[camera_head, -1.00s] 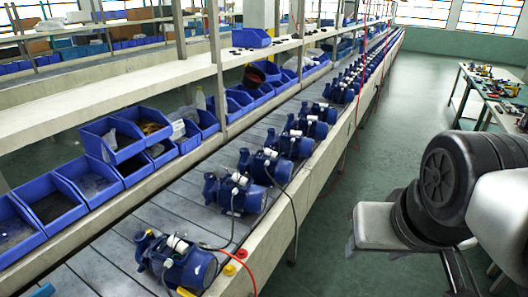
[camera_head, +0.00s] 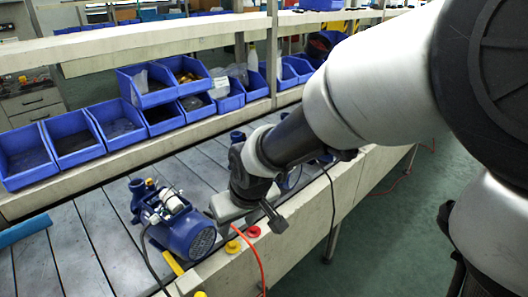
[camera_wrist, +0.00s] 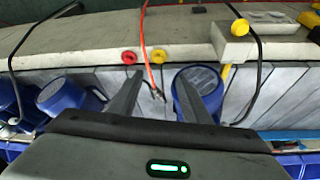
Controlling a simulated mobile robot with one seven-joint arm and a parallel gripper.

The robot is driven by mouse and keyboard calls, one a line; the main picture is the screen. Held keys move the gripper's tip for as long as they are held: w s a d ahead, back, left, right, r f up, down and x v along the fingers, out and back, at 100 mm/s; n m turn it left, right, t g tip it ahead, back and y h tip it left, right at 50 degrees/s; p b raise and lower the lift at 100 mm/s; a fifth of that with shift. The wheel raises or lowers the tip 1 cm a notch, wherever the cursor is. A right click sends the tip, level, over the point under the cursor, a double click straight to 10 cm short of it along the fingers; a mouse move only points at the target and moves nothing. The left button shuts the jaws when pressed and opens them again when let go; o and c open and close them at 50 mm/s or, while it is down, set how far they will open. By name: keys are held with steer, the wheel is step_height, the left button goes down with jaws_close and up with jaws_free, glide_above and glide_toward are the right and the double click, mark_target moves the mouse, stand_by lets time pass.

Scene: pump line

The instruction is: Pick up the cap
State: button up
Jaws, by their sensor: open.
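Two small round caps, one red (camera_head: 253,232) and one yellow (camera_head: 232,246), sit on the pale front ledge of the line, side by side. The wrist view shows the red cap (camera_wrist: 129,57) and the yellow cap (camera_wrist: 159,56) beyond my fingertips. My gripper (camera_wrist: 158,80) is open, its two fingers spread with no object held between them. It hangs over the line near the ledge, apart from both caps. A red cable crosses the ledge between the caps in the wrist view.
A blue pump (camera_head: 182,222) stands left of the caps on the slatted line; more pumps are partly hidden behind my arm. A grey box with a yellow button (camera_wrist: 239,27) sits on the ledge. Blue bins (camera_head: 72,143) line the back. Black cables cross the ledge.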

steer(key=b, duration=0.2)
glide_above(233, 245)
steer(key=s+d, duration=0.1)
steer(key=s, duration=0.1)
step_height(233, 245, down, 8)
steer(key=shift+s+f, duration=0.1)
steer(key=x, duration=0.1)
steer(key=b+x, duration=0.1)
steer(key=x, duration=0.1)
steer(key=b+x, duration=0.1)
steer(key=shift+d+f, duration=0.3)
steer(key=shift+w+a+f, duration=0.1)
steer(key=shift+w+f, duration=0.15)
steer(key=shift+f, duration=0.1)
steer(key=c, duration=0.8)
